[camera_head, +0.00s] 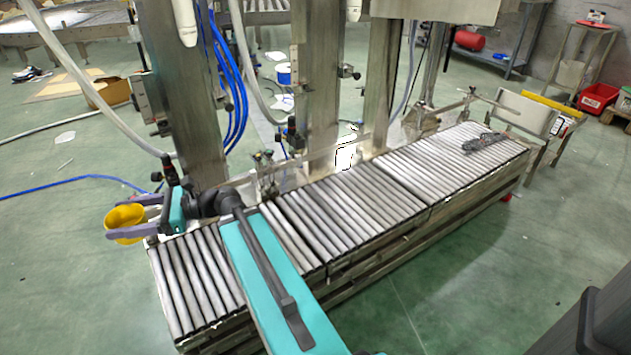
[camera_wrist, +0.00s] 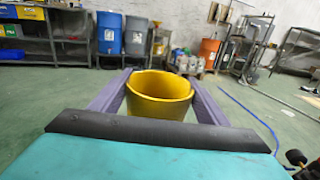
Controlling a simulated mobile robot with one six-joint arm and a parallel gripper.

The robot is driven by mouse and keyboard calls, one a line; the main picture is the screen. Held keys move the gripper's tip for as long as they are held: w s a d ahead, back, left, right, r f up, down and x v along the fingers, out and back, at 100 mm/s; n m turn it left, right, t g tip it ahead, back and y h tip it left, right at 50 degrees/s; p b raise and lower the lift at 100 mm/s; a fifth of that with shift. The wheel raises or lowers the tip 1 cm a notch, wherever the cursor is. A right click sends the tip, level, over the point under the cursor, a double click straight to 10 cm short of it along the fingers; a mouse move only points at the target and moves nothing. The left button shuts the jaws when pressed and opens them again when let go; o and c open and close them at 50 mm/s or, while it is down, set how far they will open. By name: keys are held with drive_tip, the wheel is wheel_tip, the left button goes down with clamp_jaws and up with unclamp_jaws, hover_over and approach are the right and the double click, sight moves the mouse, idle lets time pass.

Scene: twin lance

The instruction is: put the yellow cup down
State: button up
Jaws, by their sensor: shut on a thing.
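The yellow cup (camera_head: 126,224) is at the left in the head view, held between the purple-grey fingers of my gripper (camera_head: 122,217). My gripper is shut on it. In the wrist view the cup (camera_wrist: 159,95) sits upright or nearly so between the two fingers of my gripper (camera_wrist: 158,88), and its open rim faces up. The cup appears just past the left end of the roller conveyor in the head view, with green floor behind it. Its height above any surface is hard to tell.
The roller conveyor (camera_head: 347,213) runs from lower left to upper right; its rollers are mostly clear. A dark tool-like object (camera_head: 484,142) lies at its far end. Metal posts (camera_head: 313,85) and hoses stand behind it. A blue hose (camera_head: 75,182) lies on the floor.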

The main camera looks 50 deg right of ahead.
drive_tip(key=shift+a, duration=0.15)
drive_tip(key=shift+w+d+f, duration=0.1)
drive_tip(key=shift+w+d, duration=0.1)
drive_tip(key=shift+d, duration=0.25)
drive_tip(key=d+f+m+t+h, duration=0.2)
drive_tip(key=d+f+m+h, duration=0.15)
drive_tip(key=d, duration=1.05)
drive_tip(key=s+d+f+m+t+h, duration=0.1)
drive_tip(key=d+f+m+t+h, duration=0.3)
drive_tip(key=d, duration=0.9)
drive_tip(key=d+f+m+t+h, duration=0.1)
drive_tip(key=d+m+h, duration=0.35)
drive_tip(key=d, duration=0.95)
drive_tip(key=s+d+f+m+g+h, duration=0.1)
drive_tip(key=s+d+f+h, duration=0.3)
drive_tip(key=s+d, duration=0.4)
drive_tip(key=s+d+f+m+g+h, duration=0.2)
drive_tip(key=s+d+f+h, duration=0.3)
drive_tip(key=s+d, duration=0.3)
drive_tip(key=s+d+f+m+g+h+b, duration=0.1)
drive_tip(key=s+d+f+m+h, duration=0.3)
drive_tip(key=s+d, duration=0.5)
drive_tip(key=d+f+h, duration=0.1)
drive_tip(key=d, duration=0.4)
drive_tip(key=shift+d+f, duration=0.2)
drive_tip(key=shift+f, duration=0.1)
drive_tip(key=shift+w, duration=0.15)
